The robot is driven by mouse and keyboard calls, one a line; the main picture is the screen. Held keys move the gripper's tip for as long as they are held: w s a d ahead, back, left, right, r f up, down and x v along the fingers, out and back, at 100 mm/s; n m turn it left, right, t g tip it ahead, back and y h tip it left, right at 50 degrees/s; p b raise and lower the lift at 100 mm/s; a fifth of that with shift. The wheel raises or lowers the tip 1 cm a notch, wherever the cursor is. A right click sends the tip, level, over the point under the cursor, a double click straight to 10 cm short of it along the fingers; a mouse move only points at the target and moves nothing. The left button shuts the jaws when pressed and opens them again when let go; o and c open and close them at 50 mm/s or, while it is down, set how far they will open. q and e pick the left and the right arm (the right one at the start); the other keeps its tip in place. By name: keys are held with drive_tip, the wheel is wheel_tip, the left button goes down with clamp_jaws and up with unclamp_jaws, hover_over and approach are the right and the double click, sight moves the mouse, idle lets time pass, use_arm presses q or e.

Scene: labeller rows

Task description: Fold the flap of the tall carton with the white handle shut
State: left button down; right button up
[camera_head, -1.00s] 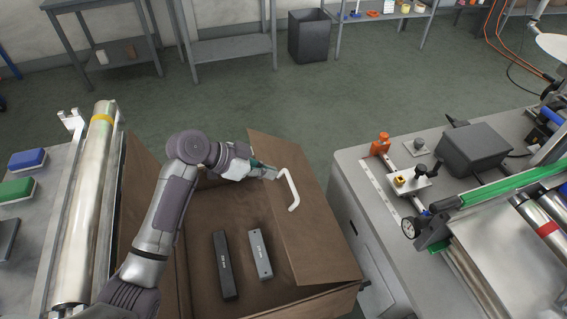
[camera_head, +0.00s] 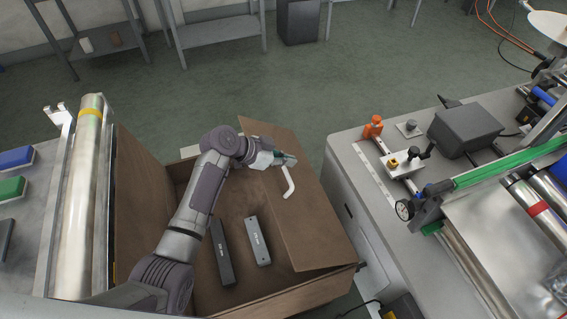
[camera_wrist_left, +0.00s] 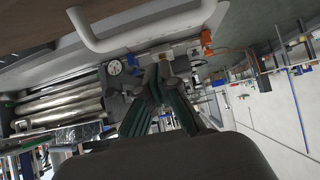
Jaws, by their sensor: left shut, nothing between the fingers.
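The tall brown carton (camera_head: 146,205) stands open between the two machines. Its flap (camera_head: 300,215) on the right side is raised and leans outward, with a white handle (camera_head: 289,183) on its face. My left gripper (camera_head: 290,160) is shut and empty, with its fingertips at the upper end of the handle; I cannot tell whether they touch it. In the left wrist view the handle (camera_wrist_left: 135,40) crosses above my shut fingers (camera_wrist_left: 158,75). Inside the carton lie a black bar (camera_head: 221,252) and a grey bar (camera_head: 257,241). My right gripper is not in view.
A machine bench (camera_head: 345,160) with a dial gauge (camera_head: 404,209) stands close to the right of the flap. A steel roller (camera_head: 78,200) and several coloured blocks lie at the left. Shelves (camera_head: 215,35) and a dark bin (camera_head: 298,20) stand behind, across open floor.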

use_arm(q)
drive_tip(key=shift+s+a+f, duration=0.25)
drive_tip(key=shift+a+f, duration=0.3)
drive_tip(key=shift+f, duration=0.45)
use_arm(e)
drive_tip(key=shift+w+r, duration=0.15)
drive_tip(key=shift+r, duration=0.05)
